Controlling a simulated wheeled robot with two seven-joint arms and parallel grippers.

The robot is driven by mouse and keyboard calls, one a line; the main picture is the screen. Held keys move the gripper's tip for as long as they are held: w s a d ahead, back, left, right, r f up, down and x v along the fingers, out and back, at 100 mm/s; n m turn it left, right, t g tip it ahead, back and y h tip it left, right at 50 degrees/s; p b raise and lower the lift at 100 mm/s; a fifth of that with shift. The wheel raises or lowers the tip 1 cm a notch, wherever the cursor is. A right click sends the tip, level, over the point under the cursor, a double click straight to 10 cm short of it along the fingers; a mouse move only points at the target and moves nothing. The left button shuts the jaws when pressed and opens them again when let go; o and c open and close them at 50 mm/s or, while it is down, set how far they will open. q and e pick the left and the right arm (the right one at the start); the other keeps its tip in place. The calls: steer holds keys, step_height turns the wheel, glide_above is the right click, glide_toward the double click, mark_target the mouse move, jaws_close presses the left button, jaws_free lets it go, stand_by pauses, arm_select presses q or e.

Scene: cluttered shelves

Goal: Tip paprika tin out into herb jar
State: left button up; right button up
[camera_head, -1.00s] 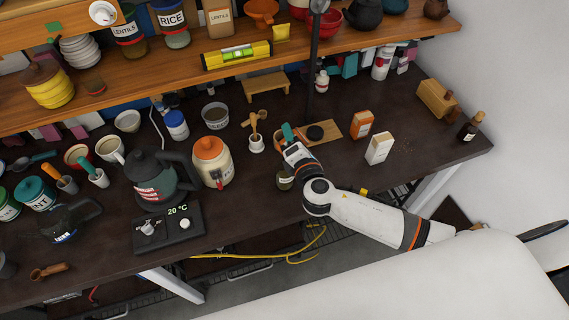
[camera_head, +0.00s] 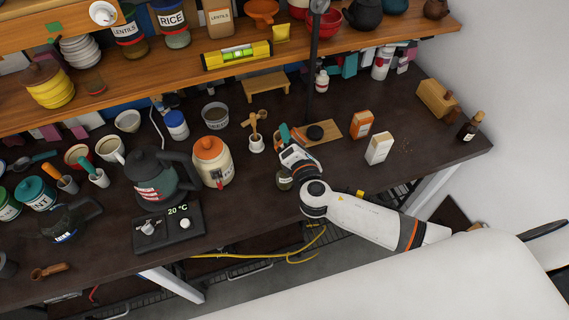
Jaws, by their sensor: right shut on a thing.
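My right gripper (camera_head: 287,142) reaches in from the right over the table. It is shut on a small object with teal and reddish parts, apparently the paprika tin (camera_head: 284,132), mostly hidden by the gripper. I cannot read a label on it or tell its tilt. A small dark glass jar (camera_head: 284,181), apparently the herb jar, stands on the table just below and in front of the gripper, partly covered by my wrist. The held object is apart from the jar. My left gripper is not in view.
An orange-lidded jar (camera_head: 212,163) and a dark kettle (camera_head: 160,180) stand left of the gripper. A cup with wooden spoons (camera_head: 256,144) is close on its left. An orange box (camera_head: 362,124) and white box (camera_head: 379,148) stand right. A dark post (camera_head: 312,75) rises behind.

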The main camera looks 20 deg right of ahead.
steer(key=shift+a+n, duration=0.15)
steer(key=shift+n, duration=0.15)
